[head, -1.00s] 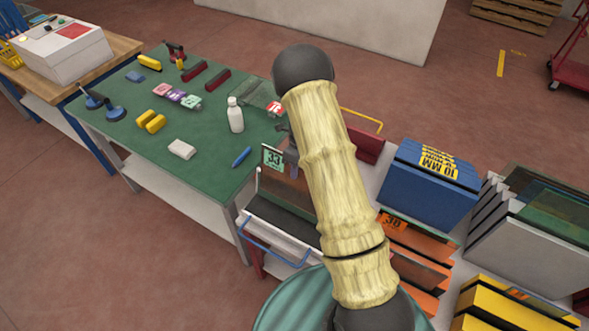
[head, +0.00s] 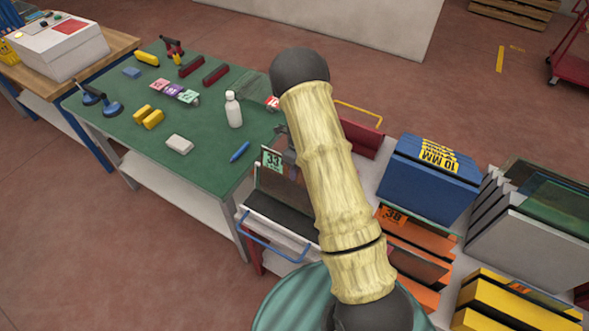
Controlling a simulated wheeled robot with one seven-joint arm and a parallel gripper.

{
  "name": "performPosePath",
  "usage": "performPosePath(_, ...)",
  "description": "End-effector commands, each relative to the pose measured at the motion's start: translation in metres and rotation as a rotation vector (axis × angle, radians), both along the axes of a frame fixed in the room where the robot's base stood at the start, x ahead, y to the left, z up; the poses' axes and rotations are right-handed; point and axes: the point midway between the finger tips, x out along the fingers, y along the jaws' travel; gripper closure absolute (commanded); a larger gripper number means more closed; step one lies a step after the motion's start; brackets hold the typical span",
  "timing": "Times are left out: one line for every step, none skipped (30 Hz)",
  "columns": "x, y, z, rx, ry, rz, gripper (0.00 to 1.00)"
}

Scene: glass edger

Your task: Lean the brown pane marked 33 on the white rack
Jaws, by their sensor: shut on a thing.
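The brown pane (head: 283,184) with a green-and-white tag marked 33 (head: 271,160) is upright over the white rack (head: 272,229) at the table's right front corner. The rack has a dark inner face and a blue handle. My gripper (head: 289,158) is shut on the pane near its top edge, beside the tag. My arm hides most of the gripper and the pane's right side. I cannot tell whether the pane's lower edge touches the rack.
The green table (head: 200,150) holds a white bottle (head: 233,110), a blue marker (head: 240,152) and several small blocks. To the right are a red rack (head: 362,138), a blue rack (head: 428,178), an orange rack (head: 425,240), a yellow rack (head: 500,305) and a grey rack (head: 520,245).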

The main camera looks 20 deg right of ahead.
Motion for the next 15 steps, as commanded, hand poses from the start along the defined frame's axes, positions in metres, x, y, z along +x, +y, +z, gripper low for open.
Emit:
performPosePath(0.0,0.0,-0.005,0.001,-0.001,0.0,1.0)
performPosePath(0.0,0.0,-0.008,0.001,-0.001,0.0,1.0)
performPosePath(0.0,0.0,-0.01,0.001,-0.001,0.0,1.0)
performPosePath(0.0,0.0,-0.013,0.001,-0.001,-0.001,1.0)
performPosePath(0.0,0.0,-0.015,0.001,-0.001,-0.001,1.0)
performPosePath(0.0,0.0,-0.018,0.001,-0.001,-0.001,1.0)
performPosePath(0.0,0.0,-0.02,0.001,-0.001,-0.001,1.0)
performPosePath(0.0,0.0,-0.022,0.001,-0.001,-0.001,1.0)
performPosePath(0.0,0.0,-0.025,0.001,-0.001,-0.001,1.0)
performPosePath(0.0,0.0,-0.027,0.001,-0.001,-0.001,1.0)
performPosePath(0.001,0.0,-0.029,0.001,-0.001,-0.001,1.0)
performPosePath(0.0,0.0,-0.031,0.001,-0.001,-0.001,1.0)
performPosePath(0.0,0.0,-0.033,0.001,-0.001,-0.001,1.0)
performPosePath(0.001,0.0,-0.035,0.001,-0.001,-0.001,1.0)
performPosePath(0.0,0.0,-0.037,0.001,-0.001,0.0,1.0)
